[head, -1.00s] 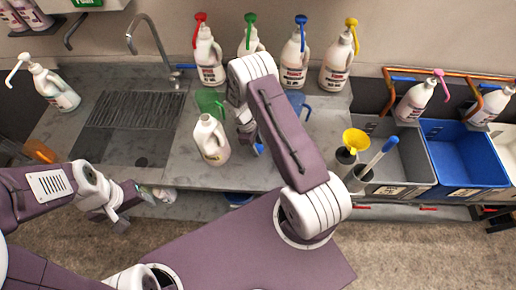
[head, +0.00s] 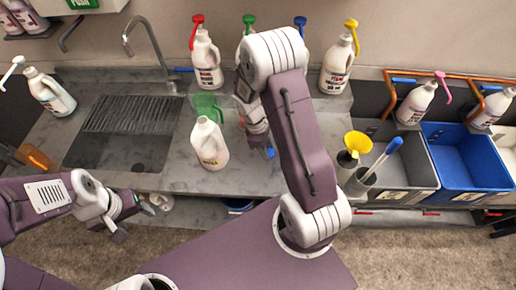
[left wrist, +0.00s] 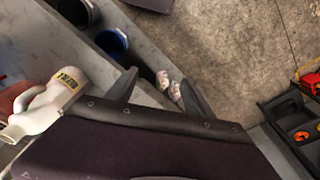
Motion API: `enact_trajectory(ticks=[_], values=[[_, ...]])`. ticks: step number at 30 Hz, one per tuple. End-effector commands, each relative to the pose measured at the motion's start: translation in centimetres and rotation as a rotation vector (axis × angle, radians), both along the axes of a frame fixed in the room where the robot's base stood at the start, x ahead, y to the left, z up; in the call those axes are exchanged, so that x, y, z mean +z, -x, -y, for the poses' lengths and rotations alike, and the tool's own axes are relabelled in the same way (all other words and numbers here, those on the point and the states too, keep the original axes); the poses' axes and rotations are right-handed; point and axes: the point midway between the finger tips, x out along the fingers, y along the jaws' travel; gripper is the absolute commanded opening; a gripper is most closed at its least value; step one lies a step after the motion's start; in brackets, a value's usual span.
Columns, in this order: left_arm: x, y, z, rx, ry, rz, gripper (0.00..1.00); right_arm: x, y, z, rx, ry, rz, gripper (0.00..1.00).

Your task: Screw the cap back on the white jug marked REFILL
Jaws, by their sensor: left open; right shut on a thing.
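The white jug (head: 211,152) stands upright on the grey counter, its top open and its label small. It also shows in the left wrist view (left wrist: 42,110) with a yellow label. My right gripper (head: 265,147) is just right of the jug, apart from it, shut on a small blue thing (head: 270,152) that looks like a cap; the fingers and arm partly hide it. My left gripper (head: 128,212) is open and empty in front of the counter's edge, left of the jug. Its two fingers also show in the left wrist view (left wrist: 162,88).
A green funnel or jug (head: 207,105) stands just behind the white jug. Pump bottles line the back, including a red-topped one (head: 205,65). A sink (head: 115,150) is at left. A yellow funnel (head: 357,143), a grey bin (head: 405,165) and a blue bin (head: 465,160) are at right.

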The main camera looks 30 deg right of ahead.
Motion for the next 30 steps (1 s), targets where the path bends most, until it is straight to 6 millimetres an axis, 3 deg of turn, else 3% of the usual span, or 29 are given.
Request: enact_trajectory(ticks=[3, 9, 22, 27, 30], values=[[-0.7, 0.0, 0.0, 0.000, 0.000, 0.000, 0.61, 1.3, 2.4, 0.6, -0.003, 0.000, 0.002, 0.02], [-1.0, 0.0, 0.0, 0.000, 0.000, 0.000, 0.61, 2.9, 4.7, 1.1, -0.002, 0.000, 0.001, 0.02], [-1.0, 0.0, 0.0, 0.000, 0.000, 0.000, 0.61, 3.2, 5.3, 1.2, 0.000, 0.000, 0.000, 0.02], [-1.0, 0.0, 0.0, 0.000, 0.000, 0.000, 1.00, 3.2, 5.3, 1.2, 0.000, 0.000, 0.000, 0.02], [-1.1, 0.0, 0.0, 0.000, 0.000, 0.000, 1.00, 3.1, 5.2, 1.1, -0.005, 0.000, 0.000, 0.02]])
